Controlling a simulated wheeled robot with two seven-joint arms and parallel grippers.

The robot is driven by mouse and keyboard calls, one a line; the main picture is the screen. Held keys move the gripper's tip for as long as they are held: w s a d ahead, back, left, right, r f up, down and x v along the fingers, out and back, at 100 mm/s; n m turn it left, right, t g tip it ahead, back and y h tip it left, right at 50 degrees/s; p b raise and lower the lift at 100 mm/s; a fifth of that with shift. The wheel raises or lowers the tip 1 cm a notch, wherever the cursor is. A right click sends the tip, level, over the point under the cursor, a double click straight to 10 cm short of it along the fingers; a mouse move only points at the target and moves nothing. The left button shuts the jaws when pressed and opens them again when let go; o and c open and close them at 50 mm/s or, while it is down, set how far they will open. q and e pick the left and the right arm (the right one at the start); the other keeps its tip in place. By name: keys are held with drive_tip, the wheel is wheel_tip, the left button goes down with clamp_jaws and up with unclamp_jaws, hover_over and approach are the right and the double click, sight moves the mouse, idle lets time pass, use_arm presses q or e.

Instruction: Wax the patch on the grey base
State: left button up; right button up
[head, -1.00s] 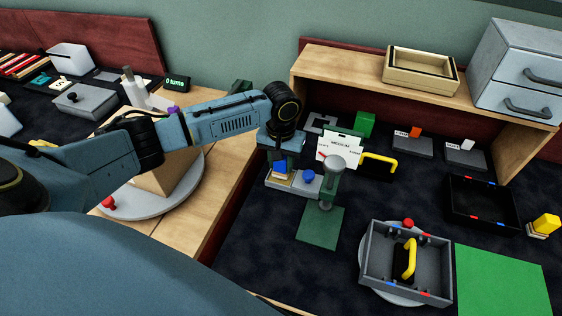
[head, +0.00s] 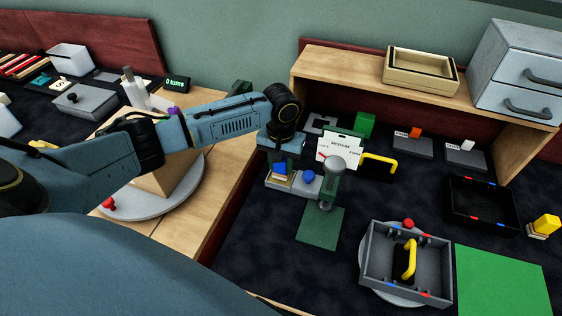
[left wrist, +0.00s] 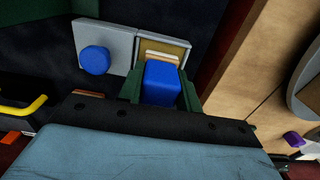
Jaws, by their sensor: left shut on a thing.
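My left gripper (left wrist: 160,92) is shut on a blue block (left wrist: 161,84), which has a pale layered edge (left wrist: 159,57) at its far end. The block is over a yellowish patch (left wrist: 172,46) on a grey base (left wrist: 148,36). The block hides part of the patch, and I cannot tell if they touch. A round blue knob or puck (left wrist: 95,60) sits on a grey plate beside it. In the head view the blue block (head: 281,168) is under my left wrist, with the blue knob (head: 308,177) to its right. My right gripper is not in view.
A green stand with a grey round head (head: 334,164) is close on the right, with a white sign (head: 338,152) behind. A wooden shelf (head: 366,76) spans the back.

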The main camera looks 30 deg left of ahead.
use_arm(q)
drive_tip(key=shift+f, duration=0.1)
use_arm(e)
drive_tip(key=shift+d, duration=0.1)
use_arm(q)
drive_tip(key=shift+f, duration=0.2)
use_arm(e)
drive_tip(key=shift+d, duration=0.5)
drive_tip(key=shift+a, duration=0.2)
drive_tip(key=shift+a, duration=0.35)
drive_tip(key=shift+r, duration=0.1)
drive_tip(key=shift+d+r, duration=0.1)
use_arm(q)
drive_tip(key=shift+p, duration=0.3)
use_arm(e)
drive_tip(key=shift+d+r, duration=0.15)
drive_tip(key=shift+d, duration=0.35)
